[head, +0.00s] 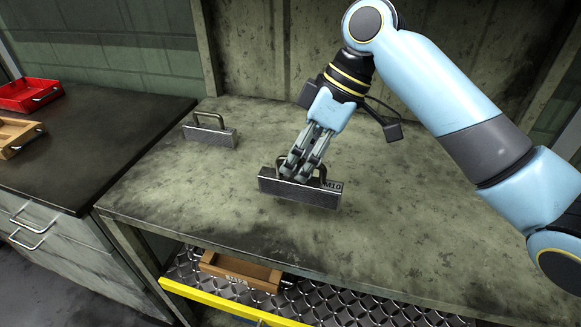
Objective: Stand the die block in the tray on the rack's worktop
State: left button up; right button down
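A dark grey die block (298,190) marked M10, with a bar handle on top, is upright at the middle of the worn grey-green worktop (400,240). My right gripper (302,168) reaches down from above, its fingers closed about the block's handle. The fingers hide part of the handle. I cannot tell whether the block touches the worktop or hangs just above it. A second similar block (210,134) with a handle stands farther back at the left. My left gripper is not in view.
A red tray (28,95) and a wooden tray (16,136) sit on the dark counter (100,130) at the left. Another wooden tray (240,272) is on the patterned lower shelf behind a yellow edge (225,303). A wall panel stands behind the worktop.

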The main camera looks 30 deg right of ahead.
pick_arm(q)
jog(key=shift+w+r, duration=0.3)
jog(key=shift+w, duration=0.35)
pick_arm(e)
jog(key=shift+w+d+f, duration=0.35)
jog(key=shift+d+f, duration=0.05)
jog(key=shift+f, duration=0.6)
jog(key=shift+w+d+f, duration=0.4)
jog(key=shift+d+f, duration=0.05)
jog(key=shift+f, duration=0.5)
jog(key=shift+w+d+f, duration=0.35)
jog(key=shift+d+f, duration=0.05)
jog(key=shift+f, duration=0.6)
jog(key=shift+f, duration=0.1)
jog(key=c, duration=1.5)
grip_release()
jog(key=shift+s, duration=0.1)
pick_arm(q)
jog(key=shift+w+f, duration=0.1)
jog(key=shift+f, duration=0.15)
pick_arm(e)
jog(key=v, duration=1.2)
